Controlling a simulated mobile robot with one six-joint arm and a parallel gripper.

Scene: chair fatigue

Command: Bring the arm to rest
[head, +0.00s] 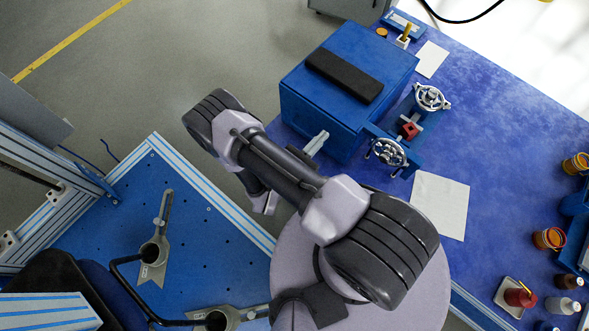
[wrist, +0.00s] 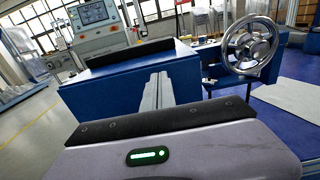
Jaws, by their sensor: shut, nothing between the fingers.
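My arm is folded over itself in the middle of the head view, with dark and pale grey links. My gripper (head: 321,135) shows as a pale metal tip emerging beyond the arm, by the front of the blue box (head: 322,110). In the wrist view my gripper (wrist: 160,77) is shut and empty, its two slim fingers together, pointing at the blue box (wrist: 108,92). I cannot tell whether the tips touch the box. The gripper's palm with a green light fills the bottom of that view.
Metal handwheels (head: 388,152) stand right of the box; one (wrist: 250,45) shows close in the wrist view. A paper sheet (head: 439,206), jars and tape rolls (head: 549,239) lie on the blue table (head: 480,130). A perforated blue platform (head: 195,235) is at lower left.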

